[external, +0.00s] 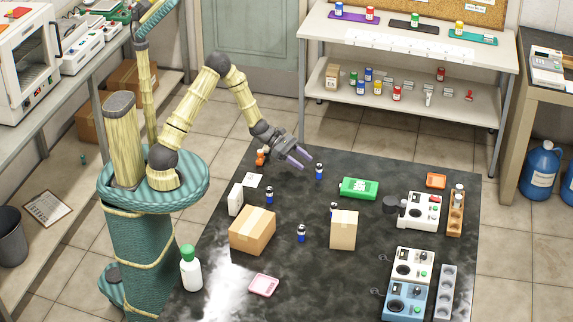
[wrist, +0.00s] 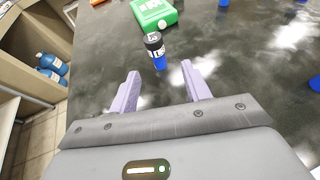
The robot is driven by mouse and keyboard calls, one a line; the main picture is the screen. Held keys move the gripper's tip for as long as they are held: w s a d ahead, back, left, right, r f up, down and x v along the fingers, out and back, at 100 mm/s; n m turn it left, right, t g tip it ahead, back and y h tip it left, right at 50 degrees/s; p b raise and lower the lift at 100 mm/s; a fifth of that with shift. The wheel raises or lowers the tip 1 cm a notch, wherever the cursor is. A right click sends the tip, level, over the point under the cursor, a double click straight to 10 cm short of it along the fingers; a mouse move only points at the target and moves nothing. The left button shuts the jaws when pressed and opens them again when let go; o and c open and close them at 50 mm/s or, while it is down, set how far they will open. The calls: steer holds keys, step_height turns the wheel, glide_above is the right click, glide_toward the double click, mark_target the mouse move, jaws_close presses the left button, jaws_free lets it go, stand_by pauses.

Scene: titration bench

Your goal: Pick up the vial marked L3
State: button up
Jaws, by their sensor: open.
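Several small blue vials with dark caps stand on the black table. One blue vial (external: 319,172) stands just beyond my gripper (external: 303,161); others are a vial at the left (external: 269,195), a vial in front (external: 301,232) and a vial partly hidden behind a box (external: 333,208). In the wrist view my gripper (wrist: 160,76) is open and empty, its two lilac fingers apart. An upright blue vial (wrist: 158,55) shows just ahead of the gap between them.
Two cardboard boxes, a brown box (external: 252,230) and a tan box (external: 344,230), stand toward the front. An orange item (external: 262,156) is near the arm. White instruments (external: 421,211) fill the right side.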

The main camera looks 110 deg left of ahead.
mark_target(319, 172)
steer(key=shift+x, duration=1.55)
steer(key=p+x, duration=0.1)
steer(key=x, duration=0.4)
steer(key=shift+w+a+f, duration=0.1)
steer(key=shift+w+a, duration=0.05)
jaws_close()
step_height(319, 172, up, 18)
steer(key=p, duration=0.1)
